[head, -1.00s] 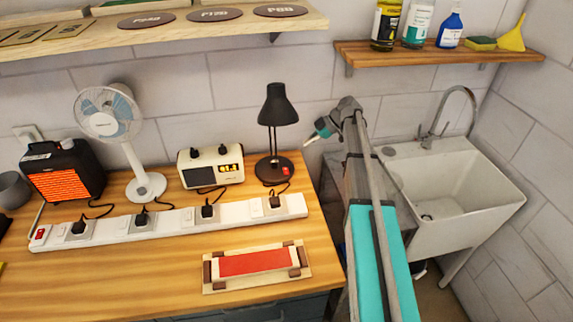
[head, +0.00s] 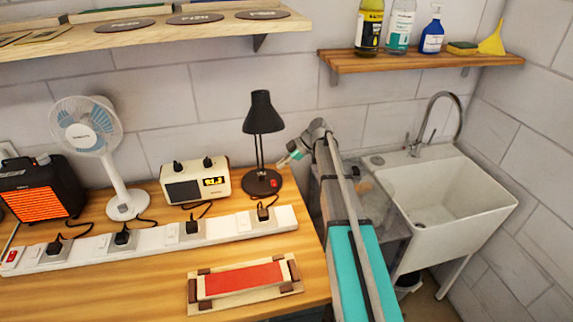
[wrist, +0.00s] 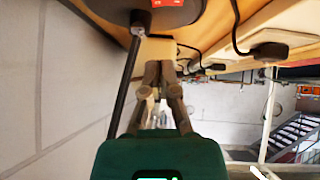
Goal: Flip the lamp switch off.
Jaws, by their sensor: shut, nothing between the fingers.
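The black desk lamp (head: 263,113) stands upright at the bench's right end. Its round base (head: 254,189) carries a small red switch (head: 273,184). Which way the switch is tipped is too small to tell. My gripper (head: 281,166) is shut and empty, just to the right of the lamp stem and slightly above the base. In the wrist view, the shut fingers (wrist: 158,62) are close to the lamp base (wrist: 185,22). The red switch (wrist: 168,3) is cut off at the top edge there, and the dark lamp stem (wrist: 124,85) runs left of the fingers.
A cream radio (head: 195,184) stands left of the lamp. A white power strip (head: 105,246) with several plugs lies in front. A sink (head: 450,215) is at right, under a bottle shelf (head: 420,58).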

